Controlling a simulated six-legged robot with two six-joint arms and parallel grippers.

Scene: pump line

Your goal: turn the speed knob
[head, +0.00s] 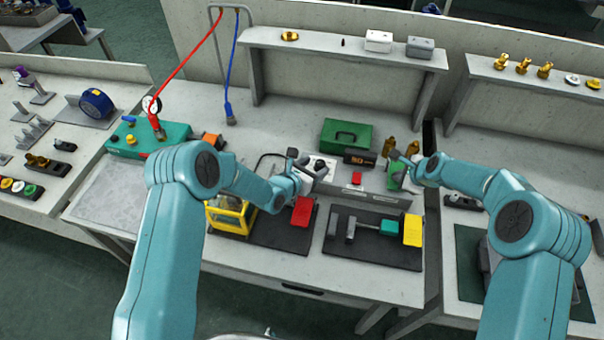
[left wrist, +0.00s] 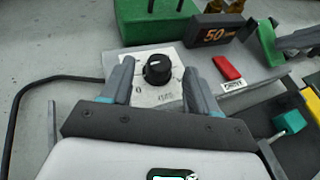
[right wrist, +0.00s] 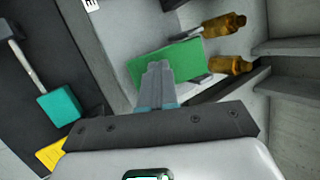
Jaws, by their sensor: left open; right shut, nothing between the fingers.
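The speed knob (left wrist: 157,70) is a round black knob with a light mark, on a pale dial plate (left wrist: 160,95) in the left wrist view. My left gripper (left wrist: 156,84) is open, with one finger on each side of the knob; I cannot tell whether they touch it. In the head view my left gripper (head: 307,163) is over the left end of the grey control box (head: 376,187), and the knob is mostly obscured. A display (left wrist: 216,35) reading 50 stands behind it. My right gripper (right wrist: 157,72) is shut and empty, above a green panel (right wrist: 165,66).
A red switch (left wrist: 226,67) is on the box right of the knob. A green case (head: 346,135) stands behind. Brass fittings (right wrist: 228,64) are near my right gripper. A yellow-framed unit (head: 230,215) and a black tray (head: 345,258) lie in front.

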